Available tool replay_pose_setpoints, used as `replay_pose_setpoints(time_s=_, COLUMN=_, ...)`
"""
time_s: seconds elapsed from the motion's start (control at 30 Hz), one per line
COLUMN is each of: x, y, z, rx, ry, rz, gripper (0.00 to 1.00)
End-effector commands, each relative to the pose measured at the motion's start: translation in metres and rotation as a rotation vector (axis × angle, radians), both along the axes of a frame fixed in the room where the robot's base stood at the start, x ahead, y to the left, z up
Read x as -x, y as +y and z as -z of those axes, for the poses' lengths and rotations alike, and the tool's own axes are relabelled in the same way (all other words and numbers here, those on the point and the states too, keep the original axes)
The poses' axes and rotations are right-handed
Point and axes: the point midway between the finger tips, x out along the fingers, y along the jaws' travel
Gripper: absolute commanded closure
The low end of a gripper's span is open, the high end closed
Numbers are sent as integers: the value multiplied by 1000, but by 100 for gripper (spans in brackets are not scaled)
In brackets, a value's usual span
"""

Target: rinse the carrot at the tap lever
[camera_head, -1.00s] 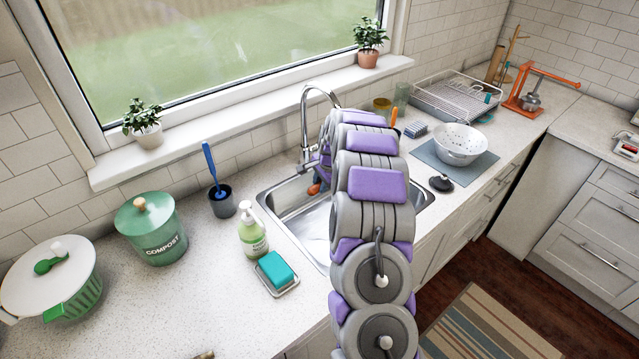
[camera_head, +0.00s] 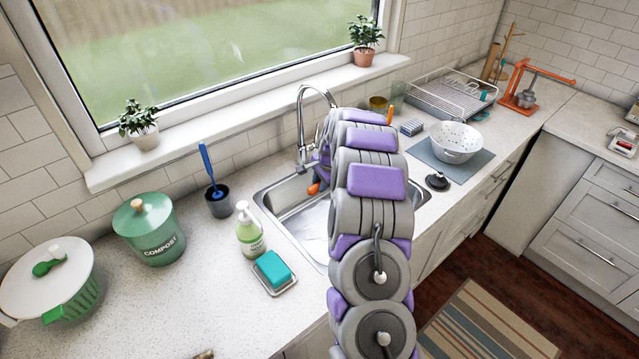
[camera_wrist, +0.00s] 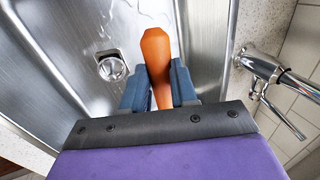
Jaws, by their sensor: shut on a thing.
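The orange carrot (camera_wrist: 156,62) is held between the two blue fingers of my gripper (camera_wrist: 157,88) in the wrist view. My gripper is shut on it, over the metal sink basin (camera_wrist: 60,25). In the head view only an orange tip of the carrot (camera_head: 313,189) shows, left of my arm. The chrome tap (camera_head: 302,115) stands behind the sink. In the wrist view the tap body (camera_wrist: 262,62) and its thin lever (camera_wrist: 283,117) are to the right of the carrot, apart from it. My arm hides most of the gripper in the head view.
The drain (camera_wrist: 110,67) is left of the carrot. A soap bottle (camera_head: 250,232) and a teal sponge on a dish (camera_head: 273,270) stand left of the sink. A white colander (camera_head: 457,140) and dish rack (camera_head: 450,98) are to the right. A window sill runs behind.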

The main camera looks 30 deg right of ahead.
Motion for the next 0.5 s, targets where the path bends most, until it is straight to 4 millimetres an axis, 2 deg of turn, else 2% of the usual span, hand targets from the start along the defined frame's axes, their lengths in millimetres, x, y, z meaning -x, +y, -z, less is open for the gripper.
replay_pose_setpoints(time_s=0.5, x=-6, y=6, z=0, rx=-2, ry=0, rz=-1, gripper=100)
